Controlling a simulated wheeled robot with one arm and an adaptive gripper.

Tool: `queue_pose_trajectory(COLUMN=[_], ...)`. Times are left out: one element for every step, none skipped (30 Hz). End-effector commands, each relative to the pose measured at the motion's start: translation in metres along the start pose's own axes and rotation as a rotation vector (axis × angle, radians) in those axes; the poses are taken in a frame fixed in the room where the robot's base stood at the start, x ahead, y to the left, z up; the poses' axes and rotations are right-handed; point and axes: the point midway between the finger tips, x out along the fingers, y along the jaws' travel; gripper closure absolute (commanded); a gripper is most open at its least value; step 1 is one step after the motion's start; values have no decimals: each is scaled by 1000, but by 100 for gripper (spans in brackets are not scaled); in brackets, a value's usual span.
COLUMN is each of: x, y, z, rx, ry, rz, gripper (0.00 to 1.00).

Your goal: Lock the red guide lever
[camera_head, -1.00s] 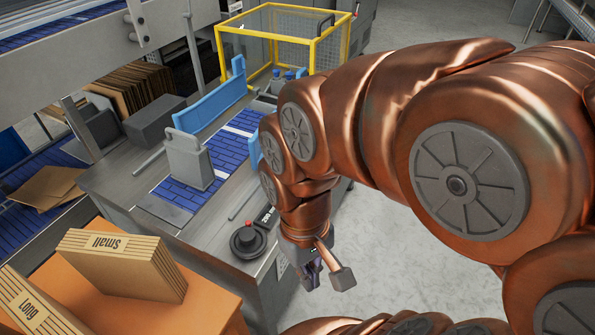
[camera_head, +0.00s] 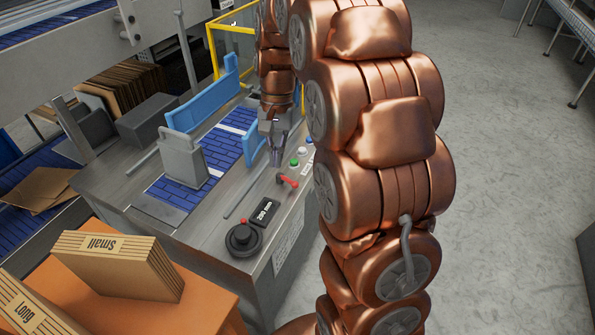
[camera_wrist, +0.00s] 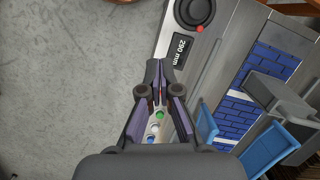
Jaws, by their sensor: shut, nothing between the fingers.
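The red guide lever (camera_head: 288,181) is a short red handle on the grey control panel, between the buttons and the dark display. My gripper (camera_head: 276,160) points down just behind and to the left of it in the head view, apparently above the panel. In the wrist view my gripper (camera_wrist: 156,64) has its dark fingertips together with nothing held. A small red part of the lever (camera_wrist: 163,93) shows between the finger links there; the rest is hidden. I cannot tell how high the fingertips are above the lever.
A black knob (camera_head: 243,238) and a display (camera_head: 265,212) sit in front of the lever, with green and white buttons (camera_head: 295,162) behind it. Blue guide plates (camera_head: 204,98) flank the blue conveyor. Cartons stand on an orange table (camera_head: 205,290).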

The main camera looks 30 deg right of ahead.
Motion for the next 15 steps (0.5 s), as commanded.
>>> queue_pose_trajectory(x=[1,1,2,2,3,4,5,6,8,10,11,14,16,18,20], y=[1,1,1,2,2,4,5,7,9,11,13,16,19,21,25], z=[-17,-26,-39,-48,-57,-69,-79,-87,-98,-108,-116,-127,-136,-145,-157], rx=[38,57,86,106,127,154,175,196,223,244,263,291,312,331,359], ry=[-6,-8,-9,-11,-13,-15,-17,-19,-24,-27,-29,-32,-36,-37,-38], rz=[-8,-13,-20,-25,-30,-36,-41,-45,-50,-55,-59,-66,-70,-75,-82], gripper=[100,100,100,100,100,100,100,100,100,100,100,100,100,100,100])
